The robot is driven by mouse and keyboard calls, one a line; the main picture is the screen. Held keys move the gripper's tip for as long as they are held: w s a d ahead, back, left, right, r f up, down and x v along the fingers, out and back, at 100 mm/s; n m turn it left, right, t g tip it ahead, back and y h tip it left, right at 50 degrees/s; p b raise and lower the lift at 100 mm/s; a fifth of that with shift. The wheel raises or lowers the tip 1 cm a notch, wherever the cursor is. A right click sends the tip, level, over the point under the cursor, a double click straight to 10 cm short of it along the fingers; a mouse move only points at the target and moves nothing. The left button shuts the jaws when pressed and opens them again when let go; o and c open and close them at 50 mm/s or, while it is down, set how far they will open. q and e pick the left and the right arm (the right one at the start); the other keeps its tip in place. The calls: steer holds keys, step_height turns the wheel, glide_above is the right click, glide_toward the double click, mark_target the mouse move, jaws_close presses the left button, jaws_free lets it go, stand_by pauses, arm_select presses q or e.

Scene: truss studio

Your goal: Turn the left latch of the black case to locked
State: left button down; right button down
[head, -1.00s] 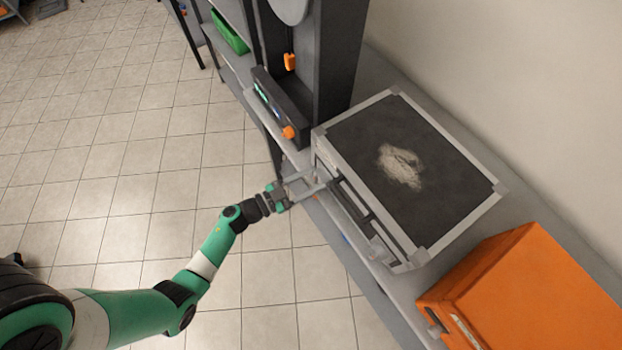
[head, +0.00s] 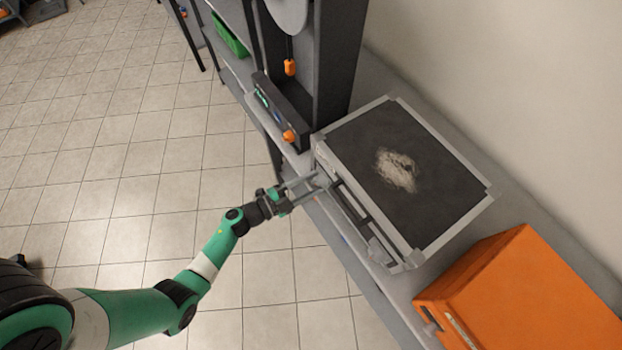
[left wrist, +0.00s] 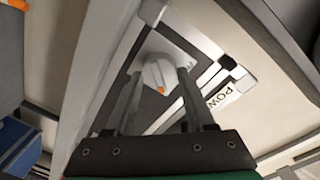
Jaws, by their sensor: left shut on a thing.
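The black case (head: 445,175) with silver edges lies closed on a grey bench, its front facing my left arm. My left gripper (head: 318,181) is at the left end of that front. In the left wrist view, the left latch (left wrist: 158,72) is a pale grey knob with an orange mark on a light plate. The fingers of my left gripper (left wrist: 160,80) stand on both sides of the knob and are shut on it. The fingers partly cover the latch in the head view. My right gripper is not in view.
A right latch (head: 380,250) shows at the near end of the case's front. An orange box (head: 530,295) stands to the right on the bench. The tiled floor is clear.

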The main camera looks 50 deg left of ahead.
arm_select(q)
steer(key=m+y, duration=0.1)
steer(key=m, duration=0.8)
steer(key=shift+d+f+b, duration=0.1)
steer(key=shift+f+b, duration=0.05)
steer(key=shift+b, duration=0.25)
steer(key=shift+m, duration=0.3)
steer(key=shift+c, duration=1.3)
jaws_free()
